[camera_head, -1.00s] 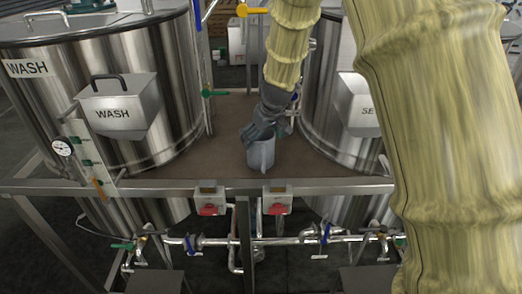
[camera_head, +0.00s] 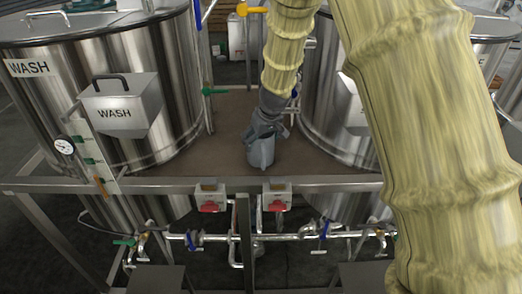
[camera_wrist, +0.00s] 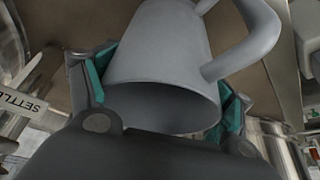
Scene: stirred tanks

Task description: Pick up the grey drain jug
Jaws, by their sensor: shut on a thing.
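The grey drain jug (camera_head: 261,153) is upright on or just above the brown deck between the two steel tanks in the head view; I cannot tell whether its base touches. My gripper (camera_head: 264,132) comes down from above and is shut on the jug near its rim. In the wrist view the jug (camera_wrist: 165,60) fills the middle, its open mouth towards the camera and its handle (camera_wrist: 248,45) to the right. The gripper's teal-padded fingers (camera_wrist: 168,95) press on both sides of it.
The WASH tank (camera_head: 160,80) stands left and another steel tank (camera_head: 330,110) right, close to my arm. A steel rail (camera_head: 150,186) with two red-switch boxes (camera_head: 209,196) runs along the deck's front edge. Pipes and valves (camera_head: 190,240) lie below. Bare deck (camera_head: 228,125) shows left of the jug.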

